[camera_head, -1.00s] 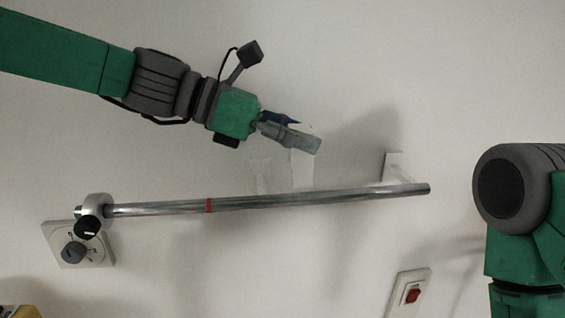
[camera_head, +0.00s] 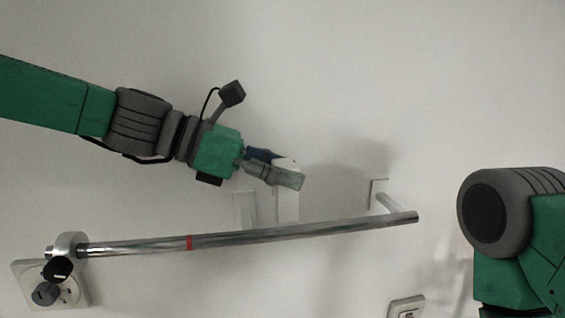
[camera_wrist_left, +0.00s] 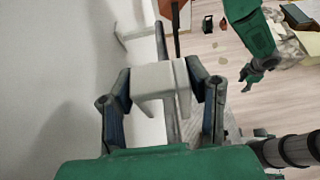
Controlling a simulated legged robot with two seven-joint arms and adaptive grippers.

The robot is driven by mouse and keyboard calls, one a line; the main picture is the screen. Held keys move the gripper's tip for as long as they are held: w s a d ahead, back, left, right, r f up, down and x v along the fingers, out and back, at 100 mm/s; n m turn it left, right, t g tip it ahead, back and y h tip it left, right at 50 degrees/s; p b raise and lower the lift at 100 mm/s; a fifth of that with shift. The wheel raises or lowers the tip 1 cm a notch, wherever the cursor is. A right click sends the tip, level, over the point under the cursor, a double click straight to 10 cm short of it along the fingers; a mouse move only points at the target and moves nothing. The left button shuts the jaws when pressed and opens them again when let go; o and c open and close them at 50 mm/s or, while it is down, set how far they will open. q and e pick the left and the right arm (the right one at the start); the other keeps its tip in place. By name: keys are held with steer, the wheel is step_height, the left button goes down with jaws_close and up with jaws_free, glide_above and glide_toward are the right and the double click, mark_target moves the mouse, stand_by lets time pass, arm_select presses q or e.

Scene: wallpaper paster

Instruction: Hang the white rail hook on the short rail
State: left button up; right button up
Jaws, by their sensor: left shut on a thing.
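My left gripper (camera_head: 285,174) is shut on the white rail hook (camera_head: 287,203) and holds it above the middle of the short rail (camera_head: 330,228). In the head view the hook's lower end reaches the rail's upper edge; I cannot tell whether they touch. In the left wrist view the hook (camera_wrist_left: 160,79) sits as a white, squared channel between the two fingers, with the rail (camera_wrist_left: 161,45) running behind and beneath it. A paler upright strip (camera_head: 245,209) left of the hook may be its other leg.
A round fitting and knob plate (camera_head: 28,285) are at lower left. A switch plate (camera_head: 406,307) is at the bottom. My right arm fills the right edge.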

mark_target(303, 226)
arm_select(q)
steer(key=shift+d+f+b, duration=0.2)
steer(key=shift+f+b, duration=0.15)
steer(key=shift+f, duration=0.6)
steer(key=shift+w+f, duration=0.15)
steer(key=shift+f, duration=0.4)
steer(key=shift+b, duration=0.3)
steer(key=shift+a, duration=0.2)
steer(key=shift+d, duration=0.1)
steer(key=shift+d, duration=0.1)
steer(key=shift+p, duration=1.1)
steer(key=shift+f+b, duration=1.45)
steer(key=shift+f, duration=1.3)
